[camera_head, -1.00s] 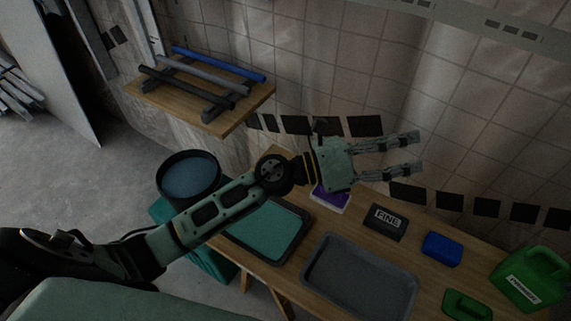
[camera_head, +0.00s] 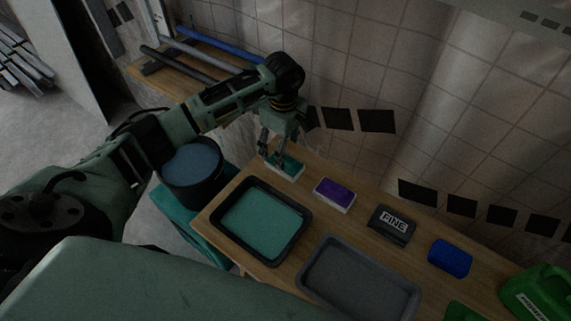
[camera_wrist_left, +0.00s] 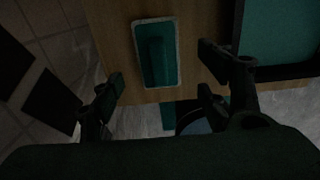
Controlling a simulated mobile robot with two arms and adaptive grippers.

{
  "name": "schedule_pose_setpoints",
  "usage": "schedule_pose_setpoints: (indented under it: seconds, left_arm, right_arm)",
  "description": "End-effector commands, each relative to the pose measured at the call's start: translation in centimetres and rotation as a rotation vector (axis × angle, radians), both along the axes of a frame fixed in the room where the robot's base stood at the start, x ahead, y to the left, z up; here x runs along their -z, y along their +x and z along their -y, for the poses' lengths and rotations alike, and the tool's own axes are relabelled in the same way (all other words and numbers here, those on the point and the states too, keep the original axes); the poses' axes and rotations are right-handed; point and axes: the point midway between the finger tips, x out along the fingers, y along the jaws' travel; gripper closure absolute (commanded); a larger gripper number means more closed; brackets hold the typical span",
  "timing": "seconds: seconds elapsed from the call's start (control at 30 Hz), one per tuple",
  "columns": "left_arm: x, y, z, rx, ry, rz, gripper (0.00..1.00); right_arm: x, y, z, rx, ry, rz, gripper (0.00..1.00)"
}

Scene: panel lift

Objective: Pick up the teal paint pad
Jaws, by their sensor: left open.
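The teal paint pad (camera_head: 290,167) lies at the back left of the wooden table in the head view, partly hidden by my left gripper. In the left wrist view the teal paint pad (camera_wrist_left: 156,52) is a teal rectangle with a pale rim and a raised teal grip along its middle. My left gripper (camera_head: 272,156) points down just above the pad. In the left wrist view my left gripper (camera_wrist_left: 160,90) is open, with its fingers apart to either side of the pad and nothing between them held. My right gripper is not in view.
A black tray of teal paint (camera_head: 262,222) lies in front of the pad. A purple pad (camera_head: 334,194) sits to its right, then a dark FINE block (camera_head: 391,224) and a blue block (camera_head: 450,257). A grey tray (camera_head: 360,284) is nearer. A dark bucket (camera_head: 191,176) stands left.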

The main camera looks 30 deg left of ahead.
Motion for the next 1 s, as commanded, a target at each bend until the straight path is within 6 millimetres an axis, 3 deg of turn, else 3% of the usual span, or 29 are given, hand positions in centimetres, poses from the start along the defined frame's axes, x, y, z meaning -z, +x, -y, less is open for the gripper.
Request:
schedule_pose_setpoints:
  seconds: [0.4,0.67,1.0]
  left_arm:
    - [5.5,0.3,0.4,-0.002,-0.004,0.0,0.31]
    - [5.7,0.4,0.4,-0.001,-0.003,0.002,0.31]
    - [5.7,0.4,0.4,-0.001,-0.003,0.003,0.59]
  right_arm:
    - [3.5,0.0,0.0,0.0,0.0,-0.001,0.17]
    - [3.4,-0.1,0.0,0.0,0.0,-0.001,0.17]
    - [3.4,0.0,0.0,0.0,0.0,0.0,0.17]
